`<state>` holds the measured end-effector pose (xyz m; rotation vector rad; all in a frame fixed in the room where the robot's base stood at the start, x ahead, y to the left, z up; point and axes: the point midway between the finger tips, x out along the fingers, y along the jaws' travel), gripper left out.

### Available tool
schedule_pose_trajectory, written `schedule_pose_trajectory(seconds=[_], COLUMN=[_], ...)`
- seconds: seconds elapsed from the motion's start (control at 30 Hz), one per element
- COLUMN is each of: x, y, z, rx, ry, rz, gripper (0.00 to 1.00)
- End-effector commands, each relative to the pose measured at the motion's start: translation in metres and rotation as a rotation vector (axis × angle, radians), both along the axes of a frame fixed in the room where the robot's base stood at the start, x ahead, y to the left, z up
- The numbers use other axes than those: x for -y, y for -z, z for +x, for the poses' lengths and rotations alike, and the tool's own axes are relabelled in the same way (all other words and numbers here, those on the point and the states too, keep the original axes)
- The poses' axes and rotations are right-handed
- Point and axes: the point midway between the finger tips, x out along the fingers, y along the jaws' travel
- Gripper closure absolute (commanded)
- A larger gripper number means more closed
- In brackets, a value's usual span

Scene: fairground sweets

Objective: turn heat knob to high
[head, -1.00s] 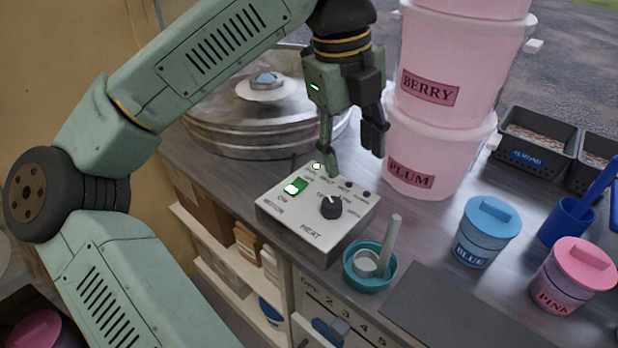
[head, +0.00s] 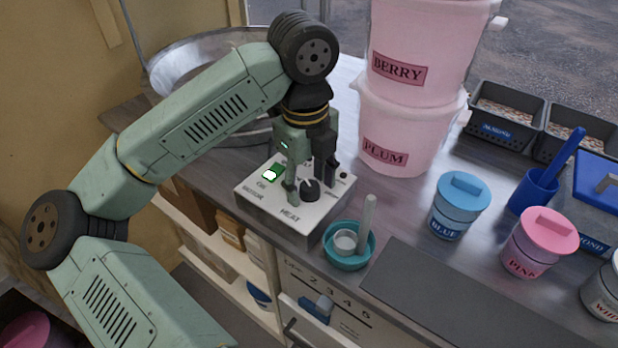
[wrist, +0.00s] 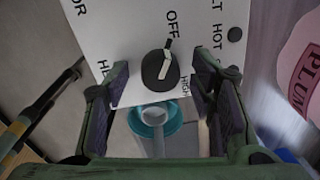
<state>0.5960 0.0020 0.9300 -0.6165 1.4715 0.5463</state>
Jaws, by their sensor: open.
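The heat knob (head: 311,191) is a dark round knob on the white control box (head: 297,222). It also shows in the wrist view (wrist: 158,69), where its white pointer mark points up towards the word OFF. The word HIGH stands at the knob's lower right in that view. My gripper (head: 309,187) is open and points down over the box, with its fingers on either side of the knob. In the wrist view my gripper (wrist: 160,86) has a visible gap between each finger and the knob.
A lit green motor switch (head: 270,174) sits left of the knob. A teal bowl (head: 348,256) with a white-handled tool stands right in front of the box. Pink tubs (head: 400,130) stand close behind on the right. A round metal pan (head: 185,75) lies behind my arm.

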Motion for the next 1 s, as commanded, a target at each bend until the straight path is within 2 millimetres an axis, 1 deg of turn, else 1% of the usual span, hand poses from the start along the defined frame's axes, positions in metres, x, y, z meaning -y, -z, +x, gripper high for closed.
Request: schedule_pose_trajectory(seconds=[0.17,0.2,0.9,1.0], x=[-0.0001,-0.0001,-0.0002,-0.0002], y=[0.0002,0.0002,-0.0002,-0.0001], z=[0.0001,0.0001,0.0001,0.0001], rx=[0.000,0.000,0.000,0.000], ry=[0.000,0.000,0.000,0.002], rz=[0.000,0.000,0.000,0.000], gripper=[0.49,0.51,0.97,0.98])
